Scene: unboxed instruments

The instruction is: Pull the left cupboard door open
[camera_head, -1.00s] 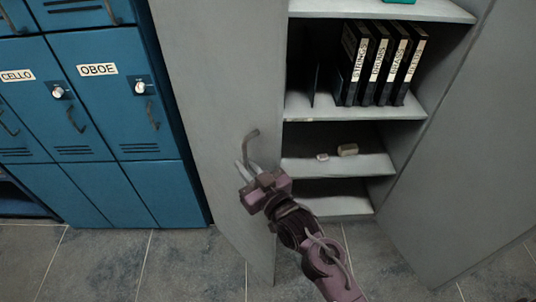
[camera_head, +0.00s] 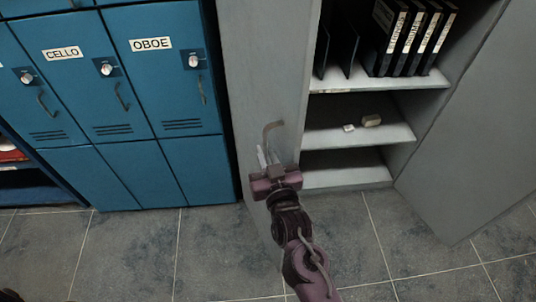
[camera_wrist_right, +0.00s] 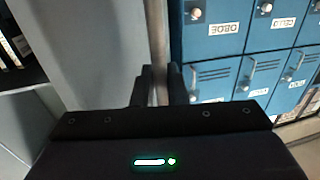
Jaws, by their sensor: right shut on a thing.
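The left cupboard door (camera_head: 262,75) is grey and stands partly open, its outer face towards the lockers. Its bent bar handle (camera_head: 272,128) is near the free edge. My right gripper (camera_head: 267,158) reaches up from below and is shut on the handle. In the right wrist view the handle (camera_wrist_right: 156,35) runs upright between the two dark fingers of my right gripper (camera_wrist_right: 158,88); the fingers hide its lower part. The door (camera_wrist_right: 100,50) also shows there, left of the handle.
Blue lockers (camera_head: 130,90) with name labels stand left of the door. Inside the cupboard, shelves (camera_head: 345,105) hold several black binders (camera_head: 408,38) and two small blocks (camera_head: 371,120). The right cupboard door (camera_head: 465,130) stands open. Tiled floor (camera_head: 140,250) is clear in front.

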